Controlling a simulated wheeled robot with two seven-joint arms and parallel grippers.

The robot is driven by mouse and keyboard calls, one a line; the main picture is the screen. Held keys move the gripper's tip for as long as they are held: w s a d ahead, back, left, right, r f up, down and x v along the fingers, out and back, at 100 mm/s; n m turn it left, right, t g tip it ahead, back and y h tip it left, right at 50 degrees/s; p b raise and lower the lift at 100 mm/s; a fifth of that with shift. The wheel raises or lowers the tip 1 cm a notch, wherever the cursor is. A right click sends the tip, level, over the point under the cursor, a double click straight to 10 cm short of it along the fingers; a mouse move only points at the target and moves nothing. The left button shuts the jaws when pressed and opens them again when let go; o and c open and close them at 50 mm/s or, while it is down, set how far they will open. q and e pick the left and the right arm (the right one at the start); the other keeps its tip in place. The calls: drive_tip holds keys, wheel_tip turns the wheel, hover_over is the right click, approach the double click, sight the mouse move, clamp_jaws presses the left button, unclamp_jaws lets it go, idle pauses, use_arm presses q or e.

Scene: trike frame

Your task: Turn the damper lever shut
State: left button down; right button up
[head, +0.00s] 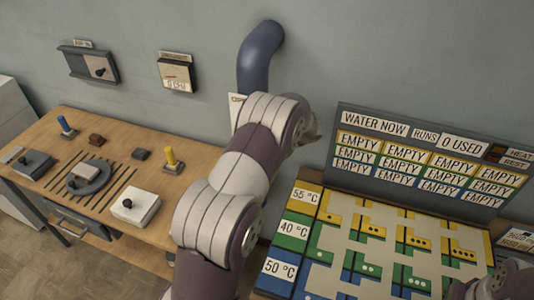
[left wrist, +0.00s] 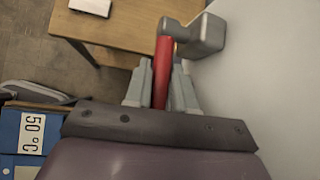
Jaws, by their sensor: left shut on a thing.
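The damper lever (left wrist: 161,58) is a red bar in the left wrist view, running from a grey block (left wrist: 207,36) by the wall down between my fingers. My left gripper (left wrist: 161,90) is shut on the lever, one grey finger on each side of it. In the head view my left arm crosses the middle and hides the lever and most of the gripper. A white label (head: 236,101) near a blue-grey pipe (head: 261,55) is partly covered by the arm, so I cannot read it fully. Only part of my right arm shows at the bottom right corner.
A wooden table (head: 60,140) at left holds a white box (head: 135,206), a round plate (head: 90,177) and coloured posts. A board of coloured tiles (head: 400,240) lies at right below a grey sign panel (head: 420,155). The wall is close behind the lever.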

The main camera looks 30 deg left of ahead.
use_arm(q)
drive_tip(key=shift+s+d+f, duration=0.1)
drive_tip(key=shift+f, duration=0.25)
use_arm(e)
drive_tip(key=shift+d, duration=0.15)
use_arm(q)
drive_tip(key=c, duration=1.1)
unclamp_jaws()
drive_tip(key=shift+o, duration=0.2)
drive_tip(key=shift+w+d+r, duration=0.1)
drive_tip(key=shift+w, duration=0.1)
use_arm(e)
drive_tip(key=shift+w+d, duration=0.1)
drive_tip(key=shift+d, duration=0.05)
use_arm(q)
drive_tip(key=shift+r, duration=0.15)
drive_tip(key=p+v, duration=1.2)
drive_tip(key=p, duration=0.3)
drive_tip(key=shift+d, duration=0.35)
use_arm(e)
wheel_tip(320, 180, up, 15)
use_arm(q)
drive_tip(key=shift+w, duration=0.1)
